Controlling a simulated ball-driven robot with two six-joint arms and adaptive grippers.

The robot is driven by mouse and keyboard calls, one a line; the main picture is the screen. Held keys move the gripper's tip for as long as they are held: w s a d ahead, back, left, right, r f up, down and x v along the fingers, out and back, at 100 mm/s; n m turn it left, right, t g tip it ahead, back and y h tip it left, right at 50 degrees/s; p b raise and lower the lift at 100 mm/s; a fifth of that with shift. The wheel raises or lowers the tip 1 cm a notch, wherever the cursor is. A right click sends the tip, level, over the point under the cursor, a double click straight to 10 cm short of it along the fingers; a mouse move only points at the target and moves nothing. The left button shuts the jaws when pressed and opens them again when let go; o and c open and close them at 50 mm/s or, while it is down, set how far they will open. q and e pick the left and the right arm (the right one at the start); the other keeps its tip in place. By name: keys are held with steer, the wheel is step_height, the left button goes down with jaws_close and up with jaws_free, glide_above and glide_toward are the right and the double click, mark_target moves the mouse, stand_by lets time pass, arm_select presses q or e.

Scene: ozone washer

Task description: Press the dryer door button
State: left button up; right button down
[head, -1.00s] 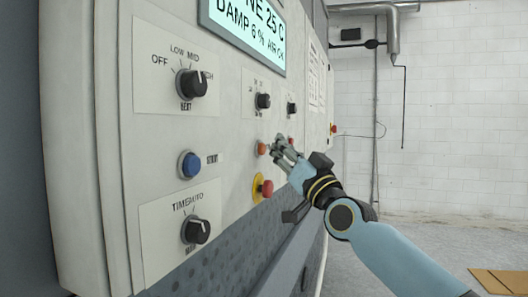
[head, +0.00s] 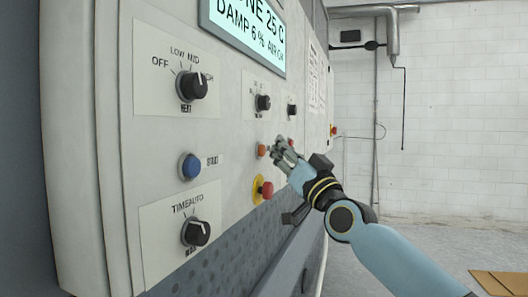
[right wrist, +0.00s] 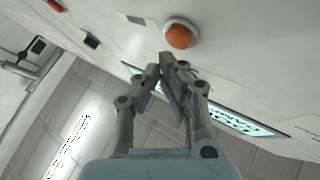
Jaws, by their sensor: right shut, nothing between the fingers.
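The dryer's control panel (head: 225,140) fills the left of the head view. A small orange button (head: 262,150) sits on it, right of the blue start button (head: 189,166). An orange button with a pale collar (right wrist: 179,36) shows large in the right wrist view. No label naming the door button can be read. My right gripper (head: 277,146) is shut and empty, its fingertips just right of the orange button in the head view. In the right wrist view its fingertips (right wrist: 168,62) are just below the button, with a small gap in the picture. My left gripper is not in view.
A red emergency stop on a yellow base (head: 263,189) sits below the orange button. Black knobs (head: 192,85) and a lit display (head: 245,30) are on the same panel. The floor right of the machine is open, with a flat brown piece (head: 500,283) on it.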

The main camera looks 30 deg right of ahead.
steer(key=shift+w+a, duration=0.3)
steer(key=shift+w+a+b, duration=0.3)
steer(key=shift+w+b, duration=0.1)
steer(key=shift+b, duration=0.15)
stand_by(0.9)
steer(key=shift+s+d, duration=0.15)
steer(key=shift+s+d+p, duration=0.45)
steer(key=shift+s+p, duration=0.15)
steer(key=shift+p, duration=0.05)
steer(key=s+d+p, duration=0.3)
steer(key=shift+s+d, duration=0.15)
steer(key=shift+s, duration=0.25)
